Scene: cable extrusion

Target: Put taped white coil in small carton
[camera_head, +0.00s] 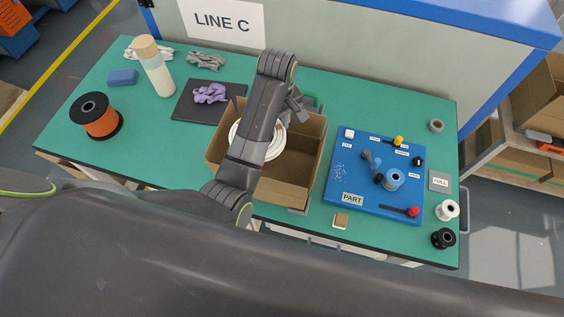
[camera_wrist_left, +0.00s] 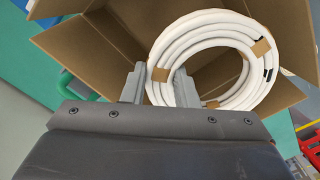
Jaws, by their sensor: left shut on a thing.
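The white coil (camera_head: 274,146) has brown tape bands around it. In the head view it is within the outline of the open small carton (camera_head: 292,191), partly hidden behind my left arm. In the left wrist view the coil (camera_wrist_left: 243,32) shows nearly whole, tilted, with the carton's brown walls (camera_wrist_left: 100,38) around and behind it. My left gripper (camera_wrist_left: 160,82) is shut on the coil's near left side, by a tape band. In the head view the left gripper (camera_head: 294,112) is over the carton's far part. Whether the coil touches the carton floor cannot be told. My right gripper is not seen.
A blue board (camera_head: 345,185) with small parts stands right of the carton. Left are a dark mat (camera_head: 190,112) with a purple cloth (camera_head: 210,93), a bottle (camera_head: 158,75) and an orange spool (camera_head: 96,117). Small spools (camera_head: 447,210) sit at the right edge.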

